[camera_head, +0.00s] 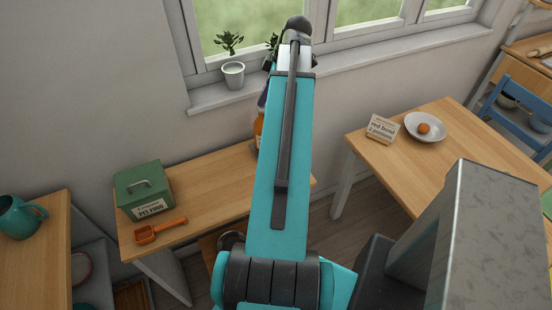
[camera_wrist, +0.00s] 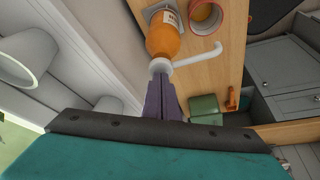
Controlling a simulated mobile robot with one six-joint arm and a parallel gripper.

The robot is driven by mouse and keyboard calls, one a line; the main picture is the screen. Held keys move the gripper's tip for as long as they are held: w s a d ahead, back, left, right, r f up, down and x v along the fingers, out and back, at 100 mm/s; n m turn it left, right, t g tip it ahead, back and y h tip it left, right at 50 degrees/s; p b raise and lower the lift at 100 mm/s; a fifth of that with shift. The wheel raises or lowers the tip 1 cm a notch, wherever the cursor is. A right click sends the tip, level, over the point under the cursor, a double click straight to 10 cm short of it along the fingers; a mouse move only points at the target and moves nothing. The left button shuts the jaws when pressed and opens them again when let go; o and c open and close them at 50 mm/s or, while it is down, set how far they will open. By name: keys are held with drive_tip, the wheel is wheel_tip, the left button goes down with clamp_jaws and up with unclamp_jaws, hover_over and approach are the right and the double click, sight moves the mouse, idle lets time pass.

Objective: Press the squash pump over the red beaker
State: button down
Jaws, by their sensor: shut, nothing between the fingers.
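The squash pump bottle (camera_wrist: 163,40) shows in the wrist view, orange with a white pump head (camera_wrist: 160,66) and a long white spout (camera_wrist: 197,56) pointing right. In the head view only a strip of the bottle (camera_head: 259,132) shows beside my arm. The red beaker (camera_wrist: 205,17) stands near the spout's end in the wrist view; my arm hides it in the head view. My gripper (camera_wrist: 160,80) is shut and empty, its purple fingertips at the pump head. I cannot tell whether they touch it.
A green pet food tin (camera_head: 145,190) and an orange scoop (camera_head: 160,231) are on the same wooden worktop (camera_head: 205,195). A plant pot (camera_head: 233,76) stands on the windowsill. A card (camera_head: 382,129) and a white bowl (camera_head: 426,127) are on the right table.

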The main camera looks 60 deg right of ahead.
drive_tip(key=shift+r, duration=0.15)
drive_tip(key=shift+r+p, duration=0.95)
drive_tip(key=shift+r, duration=0.55)
wheel_tip(320, 180, up, 6)
drive_tip(key=p, duration=0.3)
drive_tip(key=shift+p, duration=0.35)
drive_tip(key=shift+s+f, duration=0.1)
drive_tip(key=shift+f, duration=0.1)
idle(0.5)
